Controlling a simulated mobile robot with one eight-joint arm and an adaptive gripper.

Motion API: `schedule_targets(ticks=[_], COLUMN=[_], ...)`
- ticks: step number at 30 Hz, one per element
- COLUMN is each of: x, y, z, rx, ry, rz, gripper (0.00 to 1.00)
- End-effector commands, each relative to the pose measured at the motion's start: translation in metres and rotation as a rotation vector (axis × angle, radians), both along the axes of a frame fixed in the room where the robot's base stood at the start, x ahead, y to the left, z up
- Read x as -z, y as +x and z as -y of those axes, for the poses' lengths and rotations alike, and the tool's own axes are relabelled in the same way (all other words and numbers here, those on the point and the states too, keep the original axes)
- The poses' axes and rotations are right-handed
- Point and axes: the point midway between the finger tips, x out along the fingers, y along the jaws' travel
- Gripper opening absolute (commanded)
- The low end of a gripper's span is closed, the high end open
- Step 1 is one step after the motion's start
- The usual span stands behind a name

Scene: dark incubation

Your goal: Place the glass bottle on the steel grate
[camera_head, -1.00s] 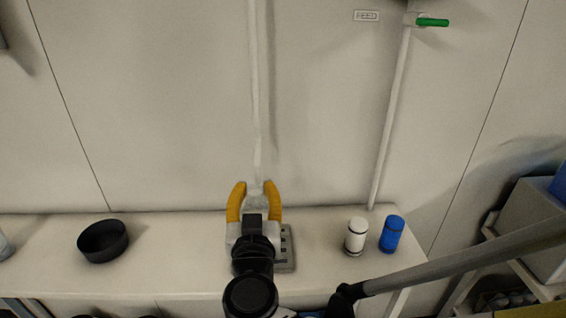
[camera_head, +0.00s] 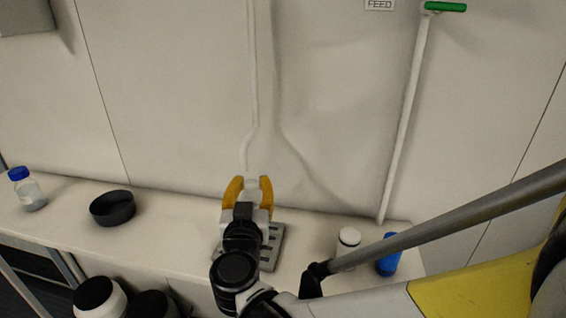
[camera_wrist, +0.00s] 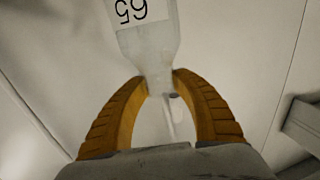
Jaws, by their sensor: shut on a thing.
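My gripper (camera_head: 251,181) is shut on a clear glass bottle (camera_wrist: 146,45), with its yellow fingers closed around the bottle's narrow part. The bottle bears a white label reading 65, upside down in the wrist view. The fingers also show in the wrist view (camera_wrist: 160,83). In the head view the gripper and wrist hide most of the bottle. The grey slotted steel grate (camera_head: 272,252) lies on the bench, partly hidden behind my wrist, showing on both sides of it. I cannot tell whether the bottle touches the grate.
On the pale bench (camera_head: 165,235) a black bowl (camera_head: 112,209) stands left of the grate, and a blue-capped bottle (camera_head: 30,190) farther left. A white container (camera_head: 347,246) and a blue one (camera_head: 388,258) stand right, partly behind my arm. The wall (camera_head: 170,100) rises behind.

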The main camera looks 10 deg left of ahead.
Motion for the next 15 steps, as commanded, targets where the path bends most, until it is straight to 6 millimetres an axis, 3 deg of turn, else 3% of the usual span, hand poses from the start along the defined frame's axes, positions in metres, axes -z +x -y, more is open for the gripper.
schedule_targets(ticks=[6,10,15], x=[0.016,0.026,0.054], y=[0.015,0.016,0.016], z=[-0.019,-0.020,-0.020], rx=[0.001,0.001,0.001], ry=[0.000,0.000,0.000], rz=[0.000,0.000,0.000], gripper=[0.00,0.00,0.00])
